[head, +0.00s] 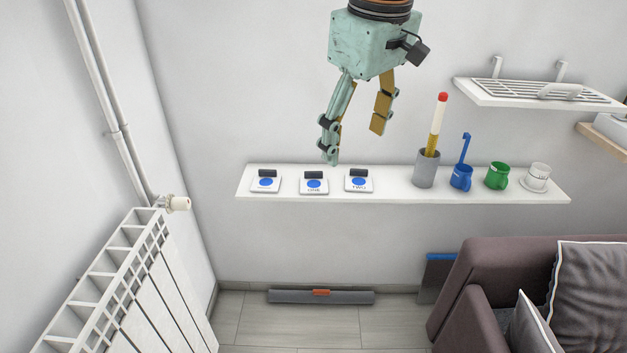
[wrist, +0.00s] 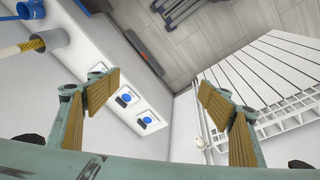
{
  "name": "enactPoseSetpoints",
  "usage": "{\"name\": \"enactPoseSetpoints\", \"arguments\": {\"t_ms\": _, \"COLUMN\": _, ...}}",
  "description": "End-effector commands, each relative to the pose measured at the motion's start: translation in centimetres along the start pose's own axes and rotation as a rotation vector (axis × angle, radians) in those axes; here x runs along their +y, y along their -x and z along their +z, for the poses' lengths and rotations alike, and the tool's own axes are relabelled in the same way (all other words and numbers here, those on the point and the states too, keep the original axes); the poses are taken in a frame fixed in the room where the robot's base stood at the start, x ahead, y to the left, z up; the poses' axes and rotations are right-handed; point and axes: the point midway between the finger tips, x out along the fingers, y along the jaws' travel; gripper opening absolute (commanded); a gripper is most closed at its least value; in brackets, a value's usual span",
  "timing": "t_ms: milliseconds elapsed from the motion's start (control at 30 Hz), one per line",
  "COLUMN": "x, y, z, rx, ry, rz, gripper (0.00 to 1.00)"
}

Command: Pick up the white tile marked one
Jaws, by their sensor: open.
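The white tile marked ONE (head: 314,187) lies on the white wall shelf (head: 400,190), the middle one of three similar tiles. It has a blue disc and a dark block at its back edge. The tile marked TWO (head: 359,182) is to its right. The left tile (head: 266,183) has print too small to read. My gripper (head: 354,146) is open and empty, its fingers pointing down, above the tiles in the head view. In the wrist view my open gripper (wrist: 158,94) frames tile ONE (wrist: 125,98) and the left tile (wrist: 148,119); the left finger partly hides tile TWO.
A rack shelf (head: 540,92) is higher right. A radiator (head: 130,280) stands left, a sofa (head: 490,290) lower right.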

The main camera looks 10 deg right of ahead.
Motion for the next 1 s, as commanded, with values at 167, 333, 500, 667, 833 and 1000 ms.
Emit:
{"name": "enactPoseSetpoints", "arguments": {"t_ms": 167, "x": 1.8, "y": -0.8, "z": -3.0, "rx": -0.016, "ry": 0.064, "rz": -0.010, "gripper": 0.73}}
{"name": "enactPoseSetpoints", "arguments": {"t_ms": 333, "x": 3.4, "y": -1.8, "z": -5.8, "rx": -0.028, "ry": 0.126, "rz": -0.019, "gripper": 0.73}}
{"name": "enactPoseSetpoints", "arguments": {"t_ms": 500, "x": 4.9, "y": -3.1, "z": -8.3, "rx": -0.040, "ry": 0.187, "rz": -0.029, "gripper": 0.73}}
{"name": "enactPoseSetpoints", "arguments": {"t_ms": 667, "x": 6.3, "y": -4.6, "z": -10.7, "rx": -0.051, "ry": 0.246, "rz": -0.039, "gripper": 0.73}}
{"name": "enactPoseSetpoints", "arguments": {"t_ms": 833, "x": 7.7, "y": -6.3, "z": -13.1, "rx": -0.062, "ry": 0.308, "rz": -0.051, "gripper": 0.73}}
{"name": "enactPoseSetpoints", "arguments": {"t_ms": 1000, "x": 9.1, "y": -8.3, "z": -15.3, "rx": -0.072, "ry": 0.370, "rz": -0.063, "gripper": 0.73}}
